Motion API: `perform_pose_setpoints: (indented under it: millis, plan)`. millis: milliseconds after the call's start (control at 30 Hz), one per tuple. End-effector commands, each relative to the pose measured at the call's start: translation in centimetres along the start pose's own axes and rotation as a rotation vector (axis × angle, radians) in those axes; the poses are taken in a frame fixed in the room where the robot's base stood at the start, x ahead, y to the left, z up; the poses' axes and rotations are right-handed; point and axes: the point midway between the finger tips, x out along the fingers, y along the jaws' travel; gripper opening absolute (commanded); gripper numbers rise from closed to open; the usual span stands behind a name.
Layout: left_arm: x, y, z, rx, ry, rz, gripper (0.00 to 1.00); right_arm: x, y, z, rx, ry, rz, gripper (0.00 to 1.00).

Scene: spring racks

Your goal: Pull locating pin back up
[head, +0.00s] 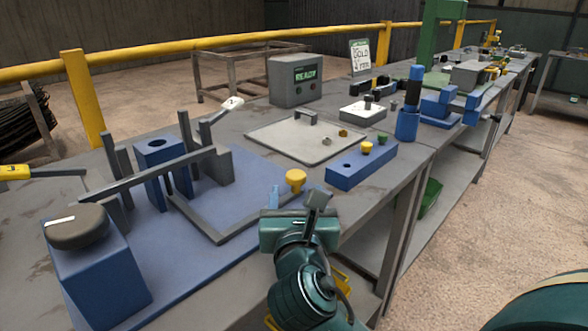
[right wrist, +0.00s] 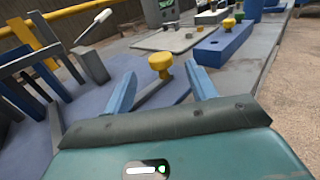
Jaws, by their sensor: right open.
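A yellow round-headed knob (head: 296,178), which looks like the locating pin, stands upright at the right edge of the blue fixture plate (head: 195,245), by the corner of a grey bar frame. My right gripper (head: 297,197) is open and empty just in front of it. In the right wrist view, the yellow knob (right wrist: 160,63) appears between and beyond the two blue fingertips (right wrist: 160,77), apart from both. How far the pin is seated is hidden. My left gripper is in neither view.
The fixture carries a long grey bar (head: 150,172), a blue block with a hole (head: 160,152), a white-tipped lever (head: 232,103) and a dark round pad (head: 78,227). A blue block (head: 362,166) with smaller yellow and green knobs stands to the right, near the table edge.

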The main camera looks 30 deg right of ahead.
Motion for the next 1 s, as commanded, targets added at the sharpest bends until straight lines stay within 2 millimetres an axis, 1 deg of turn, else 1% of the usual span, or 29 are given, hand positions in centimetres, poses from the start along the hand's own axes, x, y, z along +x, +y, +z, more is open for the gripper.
perform_pose_setpoints:
  millis: [33,200,300,400,500,600,867,1000]
  plan:
    - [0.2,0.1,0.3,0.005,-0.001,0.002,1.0,1.3,-0.1,-0.1,0.0,-0.003,-0.004,0.57]
    - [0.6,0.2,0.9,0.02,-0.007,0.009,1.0,4.8,-0.1,-0.1,0.001,-0.001,-0.003,0.57]
    - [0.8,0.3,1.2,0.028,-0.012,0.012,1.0,6.6,-0.1,-0.1,0.001,-0.001,-0.003,0.57]
    - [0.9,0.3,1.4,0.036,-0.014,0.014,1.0,7.9,0.0,-0.1,0.001,-0.001,-0.001,0.57]
    - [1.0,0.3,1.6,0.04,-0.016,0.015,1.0,8.7,0.0,-0.1,0.0,0.0,-0.001,0.57]
    - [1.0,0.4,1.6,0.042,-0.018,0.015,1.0,9.2,0.0,0.0,0.001,0.0,0.0,0.57]
    - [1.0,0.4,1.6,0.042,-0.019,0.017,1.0,9.2,0.0,0.0,0.001,0.001,0.0,0.57]
    - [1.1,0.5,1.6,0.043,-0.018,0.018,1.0,9.2,0.0,0.0,0.001,0.001,0.0,0.46]
